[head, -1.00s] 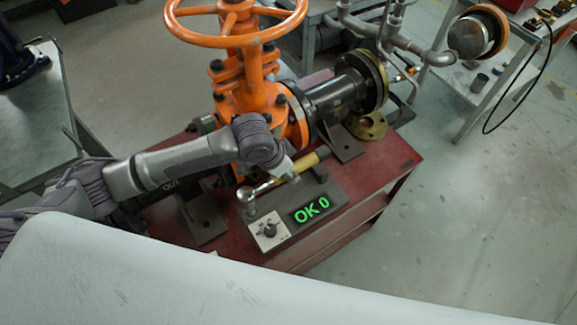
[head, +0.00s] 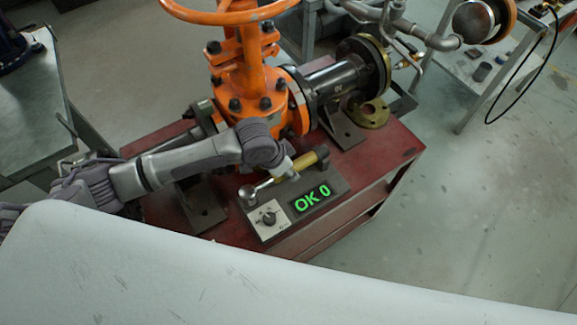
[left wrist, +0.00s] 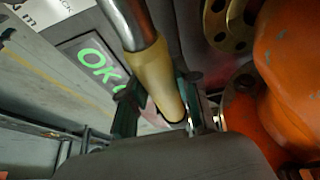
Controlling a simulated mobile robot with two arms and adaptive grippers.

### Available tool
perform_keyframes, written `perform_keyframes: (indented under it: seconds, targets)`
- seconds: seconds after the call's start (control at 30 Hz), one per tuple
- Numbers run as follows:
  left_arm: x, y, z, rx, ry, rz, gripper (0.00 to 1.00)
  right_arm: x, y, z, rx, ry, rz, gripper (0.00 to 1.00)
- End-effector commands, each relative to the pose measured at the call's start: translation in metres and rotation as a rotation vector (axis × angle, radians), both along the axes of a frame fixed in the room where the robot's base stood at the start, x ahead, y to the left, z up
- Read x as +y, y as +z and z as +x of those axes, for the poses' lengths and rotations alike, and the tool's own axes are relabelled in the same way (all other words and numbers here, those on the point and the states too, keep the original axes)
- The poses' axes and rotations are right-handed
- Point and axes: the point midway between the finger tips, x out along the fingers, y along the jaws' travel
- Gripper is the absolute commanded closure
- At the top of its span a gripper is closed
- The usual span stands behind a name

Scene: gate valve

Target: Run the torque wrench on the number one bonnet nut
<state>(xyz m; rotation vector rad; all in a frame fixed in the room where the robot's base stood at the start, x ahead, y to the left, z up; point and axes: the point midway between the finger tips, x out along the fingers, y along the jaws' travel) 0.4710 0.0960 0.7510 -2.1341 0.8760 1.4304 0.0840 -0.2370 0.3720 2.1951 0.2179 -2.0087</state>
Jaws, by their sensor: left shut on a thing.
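The torque wrench lies across the top of a grey display box, its yellow handle (head: 306,161) to the upper right and its round metal head at the lower left. My left gripper (head: 286,171) is at the handle; in the left wrist view its dark fingers (left wrist: 160,98) are shut around the yellow grip (left wrist: 153,72). The orange gate valve (head: 252,65) stands behind, with dark bonnet nuts (head: 265,103) on its flange. I cannot tell which nut is number one. My right gripper is not in view.
The display box (head: 335,180) reads a green "OK 0" and has a knob. It sits on a red bench (head: 375,165) with black pipework and a loose brass flange (head: 372,114). A grey table (head: 40,110) stands left; open floor lies right.

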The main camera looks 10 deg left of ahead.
Motion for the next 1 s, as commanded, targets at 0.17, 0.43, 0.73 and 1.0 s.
perform_keyframes:
  seconds: [0.17, 0.43, 0.73, 1.0]
  targets:
    - [-0.001, 0.001, 0.002, -0.006, -0.001, -0.004, 1.0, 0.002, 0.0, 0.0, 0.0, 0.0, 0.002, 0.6]
    - [-0.001, 0.001, 0.001, -0.005, -0.001, -0.004, 0.52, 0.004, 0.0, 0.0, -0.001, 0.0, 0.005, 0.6]
    - [0.0, 0.0, 0.001, -0.002, -0.001, -0.001, 0.39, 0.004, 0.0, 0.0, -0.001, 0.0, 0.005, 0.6]
    - [0.005, 0.017, -0.005, -0.001, -0.002, 0.0, 0.39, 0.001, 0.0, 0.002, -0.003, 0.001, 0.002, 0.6]
